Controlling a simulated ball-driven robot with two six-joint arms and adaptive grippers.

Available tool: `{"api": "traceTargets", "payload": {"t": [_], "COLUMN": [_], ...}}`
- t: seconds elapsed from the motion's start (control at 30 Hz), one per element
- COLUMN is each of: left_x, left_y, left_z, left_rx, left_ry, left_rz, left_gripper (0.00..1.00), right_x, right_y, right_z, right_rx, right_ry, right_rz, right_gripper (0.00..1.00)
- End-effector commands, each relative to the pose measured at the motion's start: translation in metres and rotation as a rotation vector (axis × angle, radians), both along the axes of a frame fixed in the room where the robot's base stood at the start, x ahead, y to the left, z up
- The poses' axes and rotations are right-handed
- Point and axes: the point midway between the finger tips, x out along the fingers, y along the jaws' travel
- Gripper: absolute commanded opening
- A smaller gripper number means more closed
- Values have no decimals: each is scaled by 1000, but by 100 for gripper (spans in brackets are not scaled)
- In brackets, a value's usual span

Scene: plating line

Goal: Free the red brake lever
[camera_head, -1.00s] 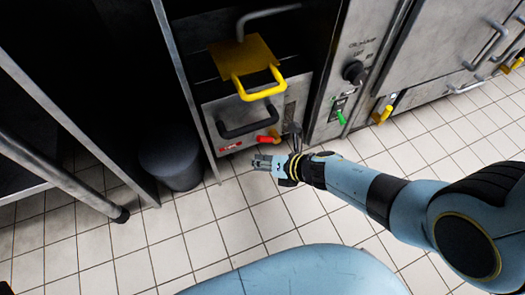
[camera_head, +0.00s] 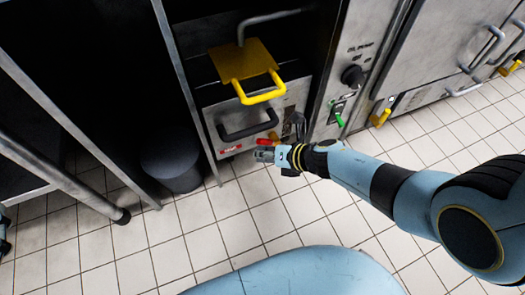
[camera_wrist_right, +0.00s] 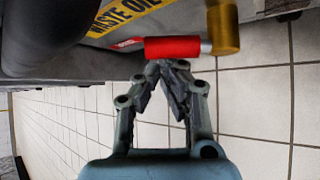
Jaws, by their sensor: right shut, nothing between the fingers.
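The red brake lever (camera_head: 266,142) sticks out low on the front of the metal unit, beside the black handle. In the right wrist view the red grip (camera_wrist_right: 172,47) lies level, with a silver neck and a brass-coloured hub (camera_wrist_right: 222,28) at its right end. My right gripper (camera_head: 261,156) is just below and in front of the lever. The wrist view shows its fingertips (camera_wrist_right: 168,66) shut together, empty, right at the grip's lower edge. I cannot tell whether they touch it. Only a sliver of my left arm shows at the head view's left edge.
A yellow-handled plate (camera_head: 250,62) and a black handle (camera_head: 248,126) sit above and beside the lever. A dark bin (camera_head: 172,170) stands to the left. A green lever (camera_head: 340,120) and a knob are to the right. A yellow "waste oil" label (camera_wrist_right: 125,15) is near the lever. Tiled floor is clear.

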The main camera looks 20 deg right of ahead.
Motion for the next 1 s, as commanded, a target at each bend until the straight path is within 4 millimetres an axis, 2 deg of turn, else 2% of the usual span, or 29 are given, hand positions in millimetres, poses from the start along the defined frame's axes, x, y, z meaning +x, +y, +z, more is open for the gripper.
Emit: {"api": "traceTargets", "payload": {"t": [0.63,1.0], "left_x": [-3,-21], "left_y": [1,3], "left_z": [-6,-32], "left_rx": [0,2], "left_ry": [34,138], "left_rz": [5,13], "left_gripper": [0,0], "right_x": [0,1], "right_y": [-1,-3], "right_z": [3,7], "right_rx": [0,0], "right_ry": [0,-1], "right_rz": [0,-1], "right_gripper": [0,0]}}
